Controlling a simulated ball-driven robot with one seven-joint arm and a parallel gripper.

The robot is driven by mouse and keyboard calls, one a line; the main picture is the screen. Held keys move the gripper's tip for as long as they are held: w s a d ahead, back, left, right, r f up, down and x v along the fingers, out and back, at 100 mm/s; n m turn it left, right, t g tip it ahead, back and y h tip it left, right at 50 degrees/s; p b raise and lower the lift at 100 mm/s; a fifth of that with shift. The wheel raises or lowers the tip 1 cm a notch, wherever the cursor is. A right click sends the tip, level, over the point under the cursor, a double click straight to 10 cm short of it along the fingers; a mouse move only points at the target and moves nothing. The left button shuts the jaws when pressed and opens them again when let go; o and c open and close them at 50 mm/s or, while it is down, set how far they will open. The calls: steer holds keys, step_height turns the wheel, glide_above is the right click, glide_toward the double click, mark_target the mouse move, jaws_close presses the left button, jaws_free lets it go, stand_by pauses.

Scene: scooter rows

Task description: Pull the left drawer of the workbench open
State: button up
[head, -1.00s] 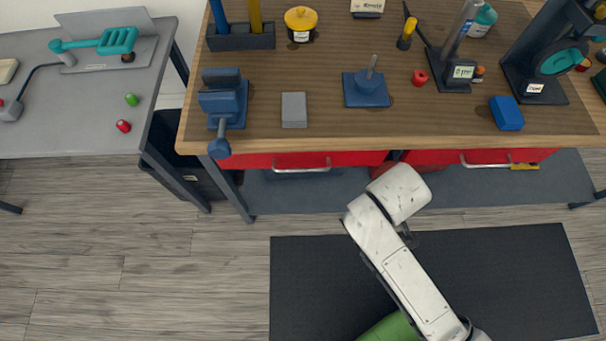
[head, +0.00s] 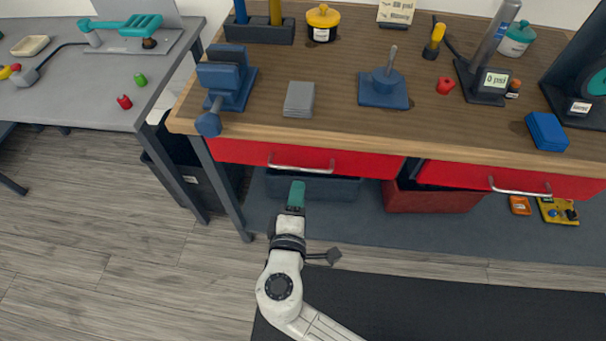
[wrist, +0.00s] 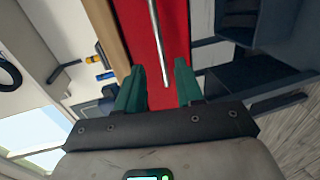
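The left drawer (head: 230,151) has a red front under the workbench top (head: 340,110) and looks closed. Its silver bar handle (head: 300,169) runs level across the front. My gripper (head: 297,188) is just below and in front of the handle in the head view. In the wrist view the two green fingers of my gripper (wrist: 157,82) stand apart. The handle (wrist: 158,45) lies between and beyond the fingertips there, with the red drawer front (wrist: 174,35) behind it. I cannot tell whether the fingers reach around the handle.
The right red drawer (head: 450,174) has its own handle. A dark bin (head: 335,188) and a red bin (head: 430,198) stand below the bench. A workbench leg (head: 228,190) is left of my arm. Open floor (head: 90,240) lies at the left.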

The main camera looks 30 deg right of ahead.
steer(key=x, duration=0.8)
steer(key=shift+c, duration=0.5)
jaws_close()
